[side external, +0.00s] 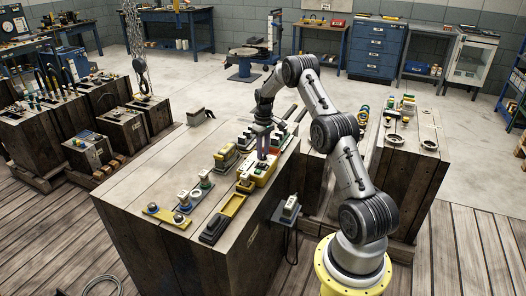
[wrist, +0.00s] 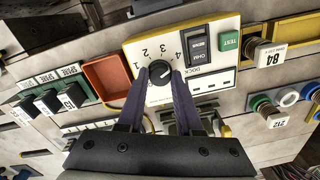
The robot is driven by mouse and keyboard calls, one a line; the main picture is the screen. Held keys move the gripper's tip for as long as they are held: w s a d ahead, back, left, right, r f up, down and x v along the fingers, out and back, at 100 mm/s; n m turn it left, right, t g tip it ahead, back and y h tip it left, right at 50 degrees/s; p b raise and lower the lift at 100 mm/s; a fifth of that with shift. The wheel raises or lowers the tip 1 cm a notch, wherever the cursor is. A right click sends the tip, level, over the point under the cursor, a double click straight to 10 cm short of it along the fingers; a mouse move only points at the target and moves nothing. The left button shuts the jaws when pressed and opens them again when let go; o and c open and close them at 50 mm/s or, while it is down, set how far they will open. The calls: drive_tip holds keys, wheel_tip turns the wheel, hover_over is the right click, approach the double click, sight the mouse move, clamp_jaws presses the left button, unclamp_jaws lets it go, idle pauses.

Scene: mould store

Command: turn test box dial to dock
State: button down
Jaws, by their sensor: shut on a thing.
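The test box (side external: 265,176) is a yellow case on the wooden bench top. In the wrist view its pale panel (wrist: 207,81) has a round black dial (wrist: 160,69), numbers 1 to 4 around it and the word DOCK to the right. My gripper (wrist: 160,76) has its two dark fingers on either side of the dial, shut on it. In the side view my gripper (side external: 263,156) reaches straight down onto the box. The dial has a pale mark, but the fingers and small size hide which label it points to.
On the panel are a black rocker switch (wrist: 196,45) and a green TEST button (wrist: 230,42). Black-topped SPARE units (wrist: 50,103), an orange-red tray (wrist: 107,78) and a plug marked 84 (wrist: 267,55) lie close around. A yellow tray (side external: 232,205) sits in front of the box.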

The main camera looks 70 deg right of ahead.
sight(264, 154)
drive_tip(key=m, duration=0.6)
drive_tip(key=shift+m, duration=0.4)
idle(0.4)
drive_tip(key=c, duration=0.6)
unclamp_jaws()
drive_tip(key=r, duration=1.4)
drive_tip(key=shift+s, duration=0.2)
